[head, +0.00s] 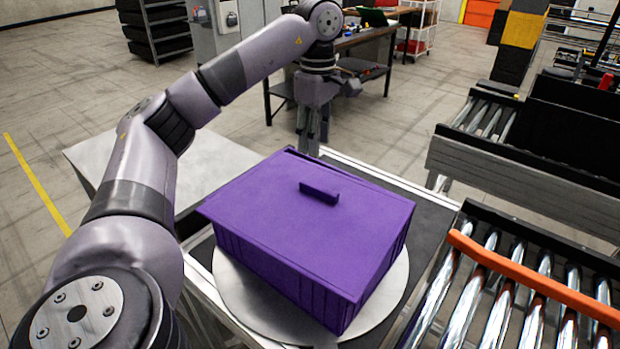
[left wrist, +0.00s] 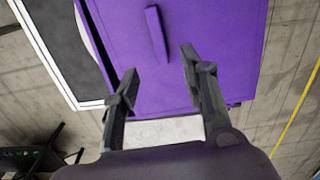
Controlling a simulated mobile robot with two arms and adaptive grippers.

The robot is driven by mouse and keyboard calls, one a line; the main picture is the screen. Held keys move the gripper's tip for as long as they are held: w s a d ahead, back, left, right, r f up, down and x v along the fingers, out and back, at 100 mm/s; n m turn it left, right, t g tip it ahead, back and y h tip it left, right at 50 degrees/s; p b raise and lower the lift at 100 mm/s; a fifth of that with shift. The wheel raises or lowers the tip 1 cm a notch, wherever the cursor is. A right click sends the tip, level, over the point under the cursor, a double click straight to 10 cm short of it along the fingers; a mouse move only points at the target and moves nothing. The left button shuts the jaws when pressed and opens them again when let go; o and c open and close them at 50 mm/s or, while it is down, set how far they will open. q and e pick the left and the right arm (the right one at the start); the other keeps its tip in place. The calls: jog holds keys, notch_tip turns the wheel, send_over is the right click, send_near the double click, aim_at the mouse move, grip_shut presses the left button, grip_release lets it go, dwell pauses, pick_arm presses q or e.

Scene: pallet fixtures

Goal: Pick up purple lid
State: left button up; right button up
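The purple lid (head: 288,220) lies on top of a purple box (head: 290,275), with a raised bar handle (head: 319,193) near its middle. The lid is slightly askew on the box at its left edge. In the left wrist view the lid (left wrist: 215,35) fills the top, and its handle (left wrist: 156,35) stands ahead of the fingertips. My left gripper (head: 312,130) hangs beyond the far edge of the box, apart from the handle. The left wrist view shows its two fingers (left wrist: 158,75) spread with nothing between them. My right gripper is not in view.
The box stands on a round metal plate (head: 235,298) on a dark-topped frame. A roller conveyor (head: 500,295) with an orange rail (head: 530,272) is close on the right. A grey surface (head: 215,165) lies to the left, and a workbench (head: 365,38) stands behind.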

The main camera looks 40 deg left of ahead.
pick_arm(q)
jog(key=b, duration=0.1)
send_over(319, 187)
notch_tip(319, 187, down, 4)
jog(key=shift+s+a+f, duration=0.1)
jog(key=shift+a, duration=0.05)
jog(key=shift+f, duration=1.2)
jog(key=shift+f+p, duration=0.45)
jog(key=shift+f, duration=0.1)
notch_tip(319, 187, down, 4)
jog(key=shift+r+p, duration=0.2)
jog(key=shift+p, duration=0.5)
jog(key=shift+f, duration=0.4)
jog(key=shift+c, duration=0.8)
jog(key=c, duration=0.5)
grip_shut()
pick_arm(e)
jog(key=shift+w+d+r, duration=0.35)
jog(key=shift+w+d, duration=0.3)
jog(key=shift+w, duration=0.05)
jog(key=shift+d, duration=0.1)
